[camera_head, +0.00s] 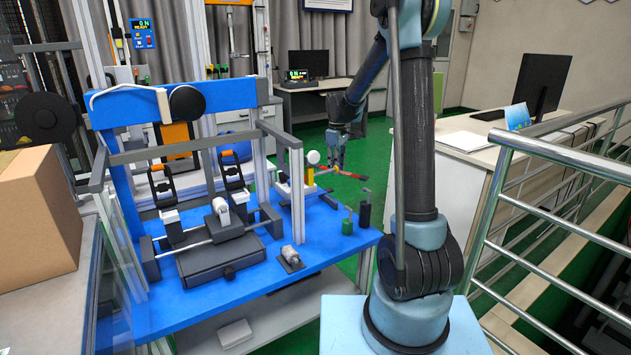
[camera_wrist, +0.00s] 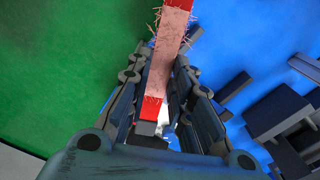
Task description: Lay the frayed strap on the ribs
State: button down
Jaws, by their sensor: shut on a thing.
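The frayed strap (camera_wrist: 171,45) is pinkish with red ends and loose bristles along its edges. My gripper (camera_wrist: 160,78) is shut on it in the wrist view, and the strap sticks out beyond the fingers. In the head view my gripper (camera_head: 338,165) is small, at the far right edge of the blue bench, and a red part of the strap (camera_head: 353,176) shows beside it above the green floor. The strap is apart from the dark bench fixtures. I cannot tell for certain which part is the ribs.
The blue bench (camera_head: 320,240) carries a drop-tower frame (camera_head: 200,140), a dark grey block (camera_head: 222,258), a small dark stand (camera_head: 290,258) and green and black bottles (camera_head: 347,222). Dark blocks (camera_wrist: 280,112) show below right in the wrist view. A metal railing (camera_head: 560,150) stands at right.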

jog(key=s+a+f+n, duration=0.1)
jog(key=s+a+n, duration=0.85)
jog(key=n, duration=0.35)
jog(key=shift+s+d+f, duration=0.1)
jog(key=shift+d+f, duration=0.05)
jog(key=shift+f, duration=1.3)
jog(key=shift+s+d+f, duration=0.1)
jog(key=shift+f, duration=1.3)
jog(key=shift+s+d+f, duration=0.1)
jog(key=shift+d+f, duration=0.05)
jog(key=shift+f, duration=1.3)
jog(key=c, duration=1.3)
grip_release()
jog(key=shift+c, duration=0.2)
jog(key=shift+r, duration=0.1)
notch_tip(320, 180, up, 12)
jog(key=shift+f, duration=0.2)
